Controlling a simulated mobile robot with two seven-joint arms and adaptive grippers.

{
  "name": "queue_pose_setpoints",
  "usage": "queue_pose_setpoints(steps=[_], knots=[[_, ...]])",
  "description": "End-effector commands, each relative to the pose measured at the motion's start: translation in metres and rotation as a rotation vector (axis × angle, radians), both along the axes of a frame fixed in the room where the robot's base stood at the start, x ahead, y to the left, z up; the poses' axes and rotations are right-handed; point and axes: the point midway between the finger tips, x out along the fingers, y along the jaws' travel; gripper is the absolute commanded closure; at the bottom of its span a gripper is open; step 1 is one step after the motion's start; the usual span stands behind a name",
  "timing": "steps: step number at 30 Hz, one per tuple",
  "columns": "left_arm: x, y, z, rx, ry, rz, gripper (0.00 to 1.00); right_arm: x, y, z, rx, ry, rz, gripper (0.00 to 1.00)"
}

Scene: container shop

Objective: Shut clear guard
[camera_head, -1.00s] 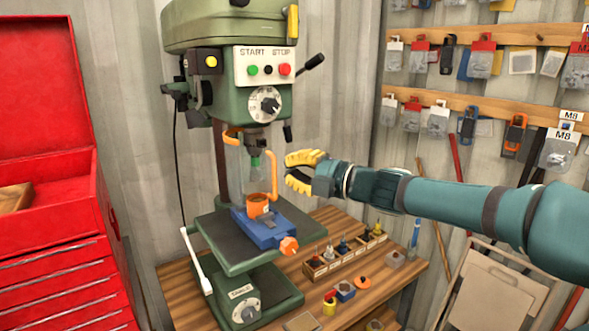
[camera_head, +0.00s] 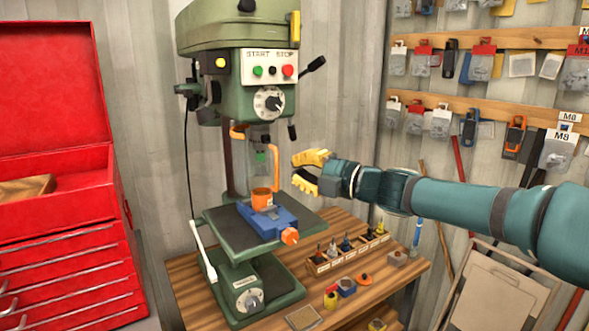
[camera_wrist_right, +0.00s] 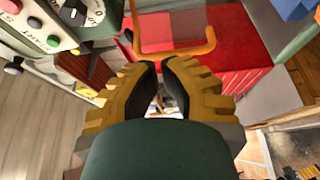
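The clear guard is a see-through panel (camera_head: 238,168) on the green drill press, hard to make out against the wall. An orange bar (camera_head: 237,132) is at its upper edge, and an upright orange handle (camera_head: 275,165) stands right of the spindle. My right gripper (camera_head: 299,173), with yellow and black fingers, is just right of this handle, open and empty. In the right wrist view, the orange bar (camera_wrist_right: 175,51) crosses beyond the fingertips (camera_wrist_right: 163,66); I see no clear contact. My left gripper is not in view.
A wooden bit rack (camera_head: 345,255) and small pots stand on the bench (camera_head: 350,226). A red tool chest (camera_head: 60,240) is at left; a pegged wall display is at right.

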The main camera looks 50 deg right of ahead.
Motion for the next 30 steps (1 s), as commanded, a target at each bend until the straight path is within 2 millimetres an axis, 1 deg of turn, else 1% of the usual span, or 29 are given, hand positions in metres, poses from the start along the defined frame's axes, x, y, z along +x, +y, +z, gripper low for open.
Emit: queue_pose_setpoints(steps=[1, 6, 11, 12, 13, 14, 17, 24, 27, 30], knots=[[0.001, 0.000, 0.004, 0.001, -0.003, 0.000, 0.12, -0.010, -0.006, 0.002, 0.000, 0.000, -0.003, 1.00], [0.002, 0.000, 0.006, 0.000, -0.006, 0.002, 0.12, -0.039, -0.021, 0.001, 0.000, 0.001, -0.001, 1.00], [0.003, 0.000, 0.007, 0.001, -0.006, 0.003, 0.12, -0.056, -0.030, 0.001, -0.001, 0.001, 0.001, 1.00], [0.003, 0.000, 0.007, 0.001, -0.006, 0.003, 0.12, -0.058, -0.031, 0.000, 0.000, 0.001, 0.001, 0.95], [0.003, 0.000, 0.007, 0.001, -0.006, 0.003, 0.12, -0.060, -0.032, 0.000, 0.000, 0.001, 0.001, 1.00], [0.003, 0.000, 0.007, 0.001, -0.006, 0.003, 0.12, -0.061, -0.031, 0.001, 0.000, 0.001, 0.002, 1.00], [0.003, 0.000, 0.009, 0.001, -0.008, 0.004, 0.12, -0.062, -0.022, 0.002, -0.001, -0.001, 0.009, 1.00], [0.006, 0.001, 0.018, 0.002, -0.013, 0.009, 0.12, -0.054, 0.037, 0.002, -0.004, -0.004, 0.037, 1.00], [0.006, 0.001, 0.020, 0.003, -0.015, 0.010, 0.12, -0.050, 0.055, -0.001, -0.004, 0.000, 0.044, 1.00], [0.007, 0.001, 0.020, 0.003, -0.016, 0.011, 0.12, -0.047, 0.065, -0.004, -0.004, 0.003, 0.048, 1.00]])
